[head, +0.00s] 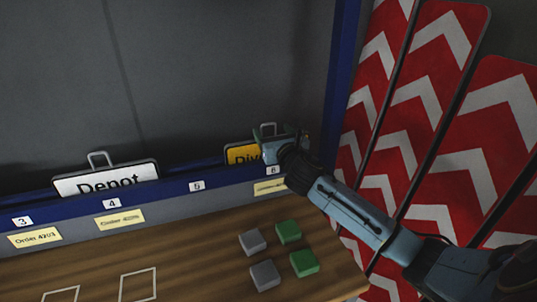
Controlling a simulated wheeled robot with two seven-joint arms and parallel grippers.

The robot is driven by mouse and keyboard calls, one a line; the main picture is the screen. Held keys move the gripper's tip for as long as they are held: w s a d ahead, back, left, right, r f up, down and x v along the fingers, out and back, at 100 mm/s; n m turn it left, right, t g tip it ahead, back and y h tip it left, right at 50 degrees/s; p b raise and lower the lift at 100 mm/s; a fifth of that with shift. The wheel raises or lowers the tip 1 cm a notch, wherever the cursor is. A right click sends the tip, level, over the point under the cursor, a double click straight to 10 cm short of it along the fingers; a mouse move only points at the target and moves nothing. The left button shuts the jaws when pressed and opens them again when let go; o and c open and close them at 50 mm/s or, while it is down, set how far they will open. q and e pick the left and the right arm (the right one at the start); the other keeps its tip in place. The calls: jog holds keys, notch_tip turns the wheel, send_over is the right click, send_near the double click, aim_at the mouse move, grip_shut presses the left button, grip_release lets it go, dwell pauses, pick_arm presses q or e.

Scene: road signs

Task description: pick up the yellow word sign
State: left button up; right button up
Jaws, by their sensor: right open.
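The yellow word sign (240,154) stands upright in the blue rack at slot 6, with black letters starting "Div" showing. A small loop handle sticks up from its top edge. My right gripper (283,143) is at the sign's right part and hides the rest of its word. It is open; whether it touches the sign cannot be told. My left gripper is not in view.
A white "Depot" sign (107,181) stands in slot 4 of the blue rack (170,188). Two grey and two green blocks (288,231) lie on the wooden table (200,255). Red and white chevron boards (430,110) stand at the right, close behind my right arm.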

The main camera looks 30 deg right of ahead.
jog(key=shift+r+x, duration=0.15)
jog(key=shift+x, duration=1.15)
jog(key=shift+r+x, duration=0.1)
jog(key=shift+x, duration=1.25)
jog(key=shift+a, duration=0.15)
jog(key=shift+c, duration=0.3)
jog(key=shift+r, duration=0.1)
grip_shut()
